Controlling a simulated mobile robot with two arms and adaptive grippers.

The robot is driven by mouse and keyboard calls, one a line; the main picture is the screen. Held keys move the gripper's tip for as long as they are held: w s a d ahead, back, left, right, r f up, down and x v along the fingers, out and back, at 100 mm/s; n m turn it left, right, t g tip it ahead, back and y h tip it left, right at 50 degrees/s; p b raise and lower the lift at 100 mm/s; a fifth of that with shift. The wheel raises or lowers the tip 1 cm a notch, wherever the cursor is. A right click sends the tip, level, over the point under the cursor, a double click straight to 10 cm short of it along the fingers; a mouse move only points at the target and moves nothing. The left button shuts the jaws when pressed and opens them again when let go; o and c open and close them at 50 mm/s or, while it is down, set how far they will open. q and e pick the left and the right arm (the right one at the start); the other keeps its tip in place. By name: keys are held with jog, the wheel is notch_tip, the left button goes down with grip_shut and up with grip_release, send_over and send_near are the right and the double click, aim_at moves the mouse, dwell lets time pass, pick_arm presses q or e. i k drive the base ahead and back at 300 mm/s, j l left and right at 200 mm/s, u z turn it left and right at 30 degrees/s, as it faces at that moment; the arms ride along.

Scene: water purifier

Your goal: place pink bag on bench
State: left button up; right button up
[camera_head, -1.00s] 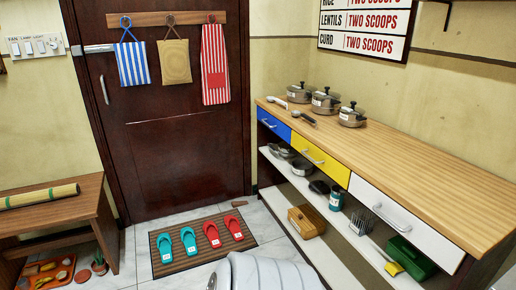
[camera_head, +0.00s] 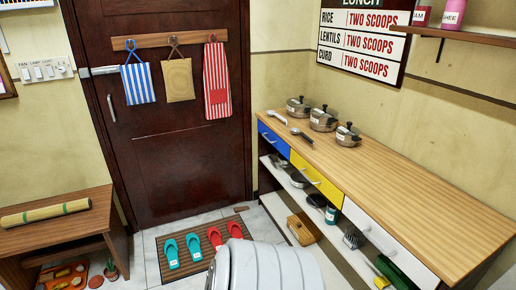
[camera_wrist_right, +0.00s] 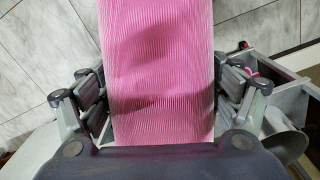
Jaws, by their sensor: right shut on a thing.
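A pink ribbed bag (camera_wrist_right: 160,45) fills the middle of the right wrist view, between the fingers of my right gripper (camera_wrist_right: 160,88). The gripper is shut on it, with a finger at each side. The bag's far end runs out of the top of that view. Neither the bag nor the right gripper shows in the head view. A low wooden bench (camera_head: 95,198) stands at the left of the head view, with a rolled yellow-green mat (camera_head: 45,213) on its top. My left gripper is not in view.
A long wooden counter (camera_head: 400,190) with drawers runs along the right wall, with several pots at its far end. Red and teal slippers lie on a striped doormat (camera_head: 236,221). Hanging bags (camera_head: 138,83) and a towel are on the door rack.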

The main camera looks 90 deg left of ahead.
aim_at(45, 232)
jog(key=k+j+u, duration=0.2)
jog(key=k, duration=0.45)
jog(key=u, duration=4.25)
jog(key=i+l+u, duration=0.3)
jog(key=i+l, duration=1.4)
jog(key=l, duration=0.15)
